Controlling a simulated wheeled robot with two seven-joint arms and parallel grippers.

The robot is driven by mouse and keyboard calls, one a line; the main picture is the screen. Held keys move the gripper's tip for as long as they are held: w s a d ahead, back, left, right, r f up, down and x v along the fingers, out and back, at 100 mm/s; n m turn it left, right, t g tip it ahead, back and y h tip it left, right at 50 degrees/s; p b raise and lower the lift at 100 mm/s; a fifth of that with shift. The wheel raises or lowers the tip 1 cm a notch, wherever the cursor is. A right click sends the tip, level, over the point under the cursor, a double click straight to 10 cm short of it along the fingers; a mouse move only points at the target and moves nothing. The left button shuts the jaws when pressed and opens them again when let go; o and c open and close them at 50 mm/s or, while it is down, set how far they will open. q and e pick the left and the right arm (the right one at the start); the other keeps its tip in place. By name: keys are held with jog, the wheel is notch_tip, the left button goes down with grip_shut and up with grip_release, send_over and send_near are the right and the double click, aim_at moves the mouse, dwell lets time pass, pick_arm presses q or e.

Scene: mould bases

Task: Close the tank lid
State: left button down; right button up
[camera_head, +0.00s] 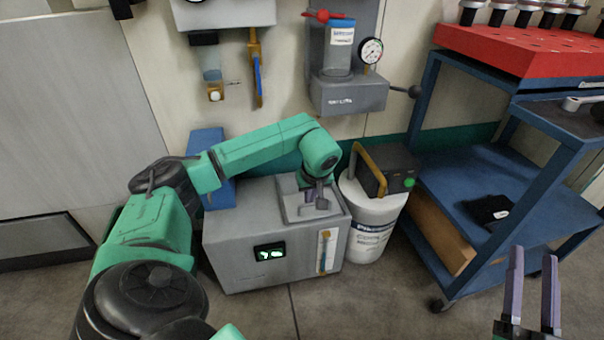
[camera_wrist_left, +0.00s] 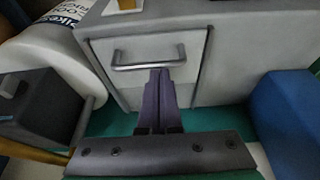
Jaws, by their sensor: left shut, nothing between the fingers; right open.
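The tank (camera_head: 228,243) is a grey box on the floor with a small green-lit display on its front. Its grey lid (camera_head: 288,200) is on top and looks roughly flat; I cannot tell whether it is fully down. In the left wrist view the lid (camera_wrist_left: 190,88) carries a metal bar handle (camera_wrist_left: 120,67). My left gripper (camera_head: 321,203) is shut and empty over the lid; in the left wrist view its fingertips (camera_wrist_left: 160,72) overlap the handle, contact unclear. My right gripper (camera_head: 533,250) is open and empty at the lower right, far from the tank.
A white drum (camera_head: 370,222) with a dark box (camera_head: 388,172) on it stands close to the tank's right. A blue cart (camera_head: 470,190) is further right. A blue object (camera_head: 206,140) is behind the tank at left. Gauge equipment (camera_head: 345,92) hangs on the wall above.

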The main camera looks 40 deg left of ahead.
pick_arm(q)
jog(key=shift+d, duration=0.1)
jog(key=shift+s+d+r+p, duration=0.15)
jog(key=shift+r+p, duration=0.5)
jog(key=shift+p, duration=0.05)
jog(key=shift+s+d+r+p, duration=0.1)
jog(key=shift+d+r+p, duration=0.05)
jog(key=shift+r+p, duration=0.45)
pick_arm(e)
jog(key=s+a+f+m+g+h, duration=0.1)
jog(key=s+f+g, duration=0.3)
jog(key=f, duration=0.8)
jog(key=s+a+f+g+h, duration=0.1)
jog(key=s+f+g, duration=0.35)
jog(key=f, duration=0.65)
pick_arm(q)
jog(key=p+v, duration=0.7)
jog(key=shift+r, duration=0.2)
pick_arm(e)
jog(key=s+d+r+g, duration=0.1)
jog(key=s+r+g, duration=0.1)
jog(key=s, duration=0.3)
jog(key=shift+s+d+r+g, duration=0.2)
jog(key=shift+d+r+g, duration=0.05)
jog(key=shift+d+g, duration=0.15)
pick_arm(q)
jog(key=shift+s+d, duration=0.1)
